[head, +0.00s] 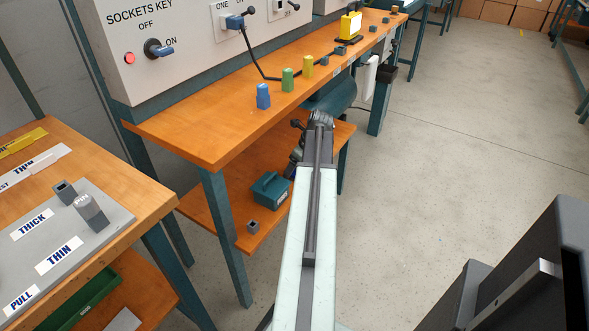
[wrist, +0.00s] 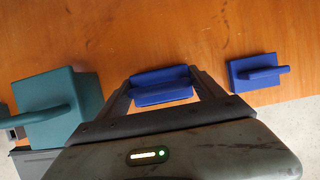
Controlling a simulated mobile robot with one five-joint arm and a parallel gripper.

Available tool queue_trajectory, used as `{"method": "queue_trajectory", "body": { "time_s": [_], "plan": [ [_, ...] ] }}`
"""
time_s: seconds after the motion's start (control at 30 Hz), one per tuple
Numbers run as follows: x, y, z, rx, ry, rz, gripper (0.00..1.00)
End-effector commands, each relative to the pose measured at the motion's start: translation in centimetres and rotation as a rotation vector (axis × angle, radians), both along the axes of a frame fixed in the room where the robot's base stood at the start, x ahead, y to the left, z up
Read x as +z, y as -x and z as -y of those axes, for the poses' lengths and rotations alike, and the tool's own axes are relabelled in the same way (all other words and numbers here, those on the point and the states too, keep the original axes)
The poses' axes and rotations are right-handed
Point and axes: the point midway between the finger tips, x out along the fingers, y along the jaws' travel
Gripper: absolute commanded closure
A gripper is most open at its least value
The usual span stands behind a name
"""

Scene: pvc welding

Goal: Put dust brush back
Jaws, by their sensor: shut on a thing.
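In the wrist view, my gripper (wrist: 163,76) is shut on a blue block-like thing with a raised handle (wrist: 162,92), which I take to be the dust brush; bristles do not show. It is over an orange wooden surface (wrist: 150,35), close to its edge; I cannot tell if it touches the wood.
In the wrist view, a second blue handled thing (wrist: 257,73) is at right and a teal block with a handle (wrist: 65,95) at left. In the head view, a teal box (head: 270,190) sits on the lower shelf (head: 215,207). Open floor (head: 440,150) is at right.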

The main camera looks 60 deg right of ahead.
Motion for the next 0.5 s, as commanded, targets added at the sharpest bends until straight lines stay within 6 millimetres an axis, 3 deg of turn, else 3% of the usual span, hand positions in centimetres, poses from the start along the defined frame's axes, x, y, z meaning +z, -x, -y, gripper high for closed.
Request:
{"method": "queue_trajectory", "body": {
  "time_s": [0.13, 0.17, 0.23, 0.5],
  "plan": [
    [-0.39, -0.02, -0.02, 0.001, 0.000, 0.000, 0.67],
    [-0.37, -0.02, -0.03, 0.001, 0.000, 0.000, 0.20],
    [-0.24, -0.04, -0.03, 0.001, 0.000, 0.000, 0.01],
    [-0.22, -0.06, -0.06, 0.001, -0.001, 0.000, 0.01]
  ]
}}
